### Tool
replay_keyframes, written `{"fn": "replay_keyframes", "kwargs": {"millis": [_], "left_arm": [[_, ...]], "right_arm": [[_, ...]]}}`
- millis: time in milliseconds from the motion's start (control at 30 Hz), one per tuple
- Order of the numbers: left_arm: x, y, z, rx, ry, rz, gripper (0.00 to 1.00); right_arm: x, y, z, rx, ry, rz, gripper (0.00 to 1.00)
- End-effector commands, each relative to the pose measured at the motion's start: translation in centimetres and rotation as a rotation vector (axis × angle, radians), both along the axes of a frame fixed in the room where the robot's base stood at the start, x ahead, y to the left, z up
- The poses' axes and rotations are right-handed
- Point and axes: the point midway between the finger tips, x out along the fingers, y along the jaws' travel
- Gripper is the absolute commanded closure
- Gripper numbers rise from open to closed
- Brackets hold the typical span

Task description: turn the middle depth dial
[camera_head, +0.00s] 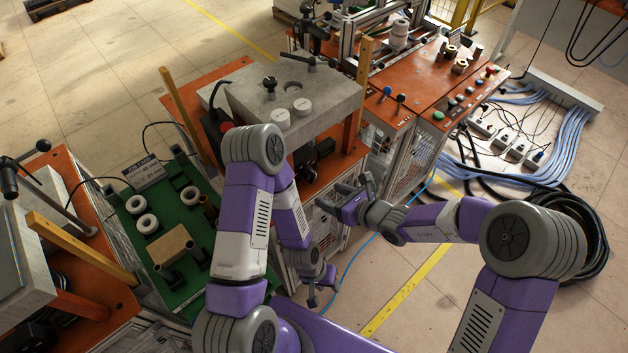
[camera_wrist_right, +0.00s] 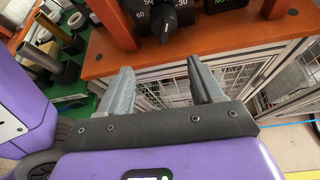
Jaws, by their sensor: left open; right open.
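A black depth dial (camera_wrist_right: 166,18) with a light pointer mark and white numbers shows at the top of the right wrist view, cut off by the edge. I cannot tell from this view whether it is the middle one. In the head view a dark unit (camera_head: 315,153) sits under the grey heater top, its dial not readable. My right gripper (camera_head: 348,200) is open and empty in front of this station; its two fingers (camera_wrist_right: 165,88) also show in the wrist view, apart from the dial. My left gripper (camera_head: 322,286) is open, lower, beside the cabinet.
An orange bench edge (camera_wrist_right: 200,52) lies between my right fingers and the dial. A green table (camera_head: 178,285) with white rings stands left. Black cables (camera_head: 590,240) lie on the floor at right.

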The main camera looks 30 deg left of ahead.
Motion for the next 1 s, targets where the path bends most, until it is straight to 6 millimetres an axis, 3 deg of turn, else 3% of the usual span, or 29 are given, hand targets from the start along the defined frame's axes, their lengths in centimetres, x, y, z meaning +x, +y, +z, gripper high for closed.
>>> {"fn": "replay_keyframes", "kwargs": {"millis": [100,200,600,1000], "left_arm": [[0.0,0.0,-0.3,0.000,0.000,0.000,0.57],[0.0,0.0,-0.4,0.000,0.000,0.000,0.57],[0.0,0.0,-1.2,0.000,0.000,0.000,0.57],[0.0,0.0,-1.3,0.000,0.000,0.000,0.57]], "right_arm": [[1.1,1.0,1.4,0.062,0.008,-0.058,0.34],[1.6,1.6,1.5,0.079,0.012,-0.074,0.34],[3.5,6.6,-0.7,0.078,0.012,-0.074,0.34],[3.9,7.6,-1.1,0.077,0.012,-0.075,0.34]]}}
